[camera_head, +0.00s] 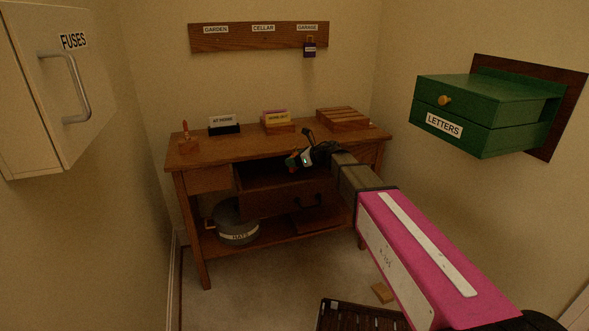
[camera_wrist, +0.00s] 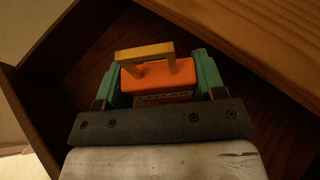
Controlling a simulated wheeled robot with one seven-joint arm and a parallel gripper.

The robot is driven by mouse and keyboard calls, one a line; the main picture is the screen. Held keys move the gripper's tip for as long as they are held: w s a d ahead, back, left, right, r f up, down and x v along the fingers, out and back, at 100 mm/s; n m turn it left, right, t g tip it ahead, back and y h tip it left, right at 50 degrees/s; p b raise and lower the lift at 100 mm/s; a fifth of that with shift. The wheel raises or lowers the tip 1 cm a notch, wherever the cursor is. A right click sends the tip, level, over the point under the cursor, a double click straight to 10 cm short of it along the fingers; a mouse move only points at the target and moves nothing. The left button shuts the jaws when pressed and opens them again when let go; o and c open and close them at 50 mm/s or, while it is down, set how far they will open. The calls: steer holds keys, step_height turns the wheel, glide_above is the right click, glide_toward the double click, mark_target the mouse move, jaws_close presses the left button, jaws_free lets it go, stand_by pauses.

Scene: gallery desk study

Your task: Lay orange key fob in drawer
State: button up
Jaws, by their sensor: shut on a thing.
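My gripper (camera_wrist: 158,85) is shut on the orange key fob (camera_wrist: 160,82), with its green fingers on the fob's two sides in the wrist view. The fob has a yellow loop handle on its far end and small lettering partly hidden by my gripper. An open wooden drawer (camera_head: 290,201) juts from the desk. In the wrist view its wooden boards (camera_wrist: 240,40) surround the fob; I cannot tell whether the fob touches the bottom. In the head view my gripper (camera_head: 291,160) is over the open drawer, and the fob is too small to make out clearly.
The desk top (camera_head: 245,146) bears a card holder (camera_head: 223,126), another with a yellow card (camera_head: 278,121) and a slatted wooden block (camera_head: 343,118). A grey HATS tin (camera_head: 238,222) is on the lower shelf. A green LETTERS box (camera_head: 489,112) juts from the right wall.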

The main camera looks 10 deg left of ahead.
mark_target(295, 170)
steer(key=shift+f, duration=2)
steer(key=shift+f, duration=0.6)
steer(key=o, duration=0.9)
steer(key=shift+o, duration=0.2)
steer(key=shift+r, duration=0.5)
steer(key=v, duration=0.7)
steer(key=shift+d+r, duration=0.2)
steer(key=shift+d, duration=0.05)
